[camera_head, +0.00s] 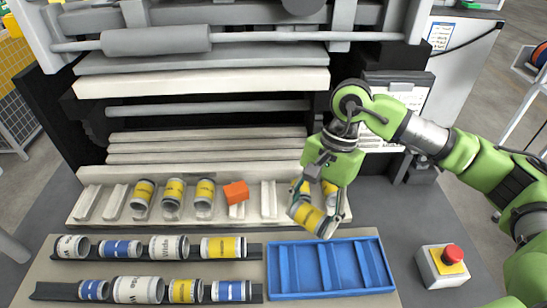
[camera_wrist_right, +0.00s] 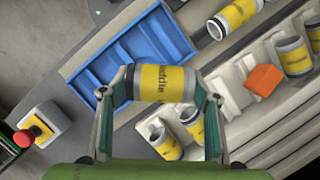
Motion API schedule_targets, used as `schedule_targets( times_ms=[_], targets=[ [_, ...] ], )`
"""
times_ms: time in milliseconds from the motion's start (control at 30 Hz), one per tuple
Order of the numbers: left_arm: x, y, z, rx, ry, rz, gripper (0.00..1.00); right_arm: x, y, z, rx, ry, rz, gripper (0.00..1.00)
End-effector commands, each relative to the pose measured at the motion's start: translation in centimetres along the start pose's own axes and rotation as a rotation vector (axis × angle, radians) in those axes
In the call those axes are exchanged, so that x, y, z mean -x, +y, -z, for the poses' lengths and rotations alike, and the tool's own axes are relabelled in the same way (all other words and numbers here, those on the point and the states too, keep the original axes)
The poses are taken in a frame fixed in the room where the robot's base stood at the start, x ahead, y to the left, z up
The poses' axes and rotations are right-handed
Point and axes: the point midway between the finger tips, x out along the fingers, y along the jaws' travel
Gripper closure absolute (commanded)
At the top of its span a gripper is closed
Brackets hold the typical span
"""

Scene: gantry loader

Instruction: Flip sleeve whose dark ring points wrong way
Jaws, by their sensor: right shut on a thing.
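The right wrist view shows this sleeve (camera_wrist_right: 152,83) lying crosswise between the fingertips of the right gripper (camera_wrist_right: 160,84). Three yellow sleeves (camera_head: 174,193) stand leaning in the left part of the cradle row (camera_head: 100,222). Two more yellow sleeves (camera_wrist_right: 165,140) sit beneath the gripper, partly hidden by it in the head view. My left gripper is not in view.
An orange block (camera_head: 236,192) sits in the cradle row. The blue tray (camera_head: 325,293) is empty. Two dark rails (camera_head: 256,252) hold white, blue and yellow sleeves at front left. A red-button box (camera_head: 443,265) stands at right. The machine's beams rise behind the cradles.

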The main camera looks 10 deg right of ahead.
Motion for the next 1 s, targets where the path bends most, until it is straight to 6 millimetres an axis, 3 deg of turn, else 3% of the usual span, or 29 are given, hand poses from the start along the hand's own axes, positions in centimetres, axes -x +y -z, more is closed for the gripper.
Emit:
schedule_targets(
  times_ms=[1000],
  targets=[
    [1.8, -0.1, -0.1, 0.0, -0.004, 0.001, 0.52, 1.2, -7.3, 1.9, -1.573, 0.077, 0.469, 0.76]
  ],
)
